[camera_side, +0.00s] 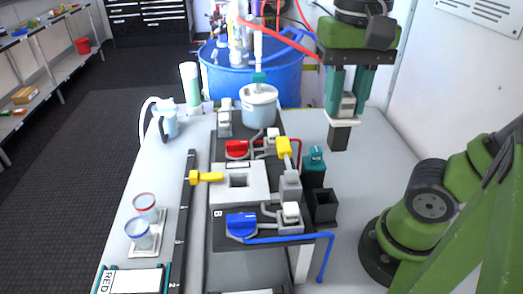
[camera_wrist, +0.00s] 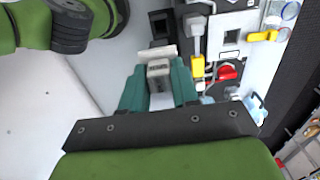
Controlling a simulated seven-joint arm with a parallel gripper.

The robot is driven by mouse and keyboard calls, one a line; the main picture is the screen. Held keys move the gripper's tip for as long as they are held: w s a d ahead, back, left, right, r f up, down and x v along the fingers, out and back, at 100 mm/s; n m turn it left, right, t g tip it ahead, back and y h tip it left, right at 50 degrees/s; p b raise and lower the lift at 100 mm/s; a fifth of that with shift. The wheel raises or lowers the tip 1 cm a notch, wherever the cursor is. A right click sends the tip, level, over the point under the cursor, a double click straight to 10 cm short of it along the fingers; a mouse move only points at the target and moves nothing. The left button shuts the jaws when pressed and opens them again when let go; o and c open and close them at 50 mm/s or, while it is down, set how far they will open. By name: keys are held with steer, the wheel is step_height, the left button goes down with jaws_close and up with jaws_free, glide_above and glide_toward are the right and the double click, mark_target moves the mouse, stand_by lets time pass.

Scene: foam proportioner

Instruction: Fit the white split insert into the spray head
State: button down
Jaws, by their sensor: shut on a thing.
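My gripper (camera_side: 347,108), with teal fingers, is shut on a block-shaped piece (camera_side: 342,122). The piece has a grey upper part, a white cross flange and a dark lower end. It hangs upright in the air, right of and above the black fixture. In the wrist view it shows between the fingertips (camera_wrist: 158,78), with its white flange (camera_wrist: 157,53) beyond them. I cannot tell whether this is the white split insert; no split shows. The spray head is not clearly identifiable. A pale block with a square opening (camera_side: 256,194) lies on the fixture, apart from my gripper.
An open black square holder (camera_side: 325,207) and a teal-topped black holder (camera_side: 313,175) stand below my gripper. A yellow-topped grey post (camera_side: 290,185), red valve (camera_side: 237,149), blue valve (camera_side: 241,224) and white pot (camera_side: 259,108) crowd the fixture.

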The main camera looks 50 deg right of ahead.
steer(key=w+a, duration=0.8)
steer(key=w, duration=0.7)
step_height(320, 180, down, 9)
steer(key=shift+s+f, duration=0.15)
steer(key=shift+s, duration=0.15)
steer(key=shift+f, duration=0.2)
steer(key=shift+f, duration=0.7)
steer(key=shift+f, duration=0.1)
steer(key=shift+f, duration=2.1)
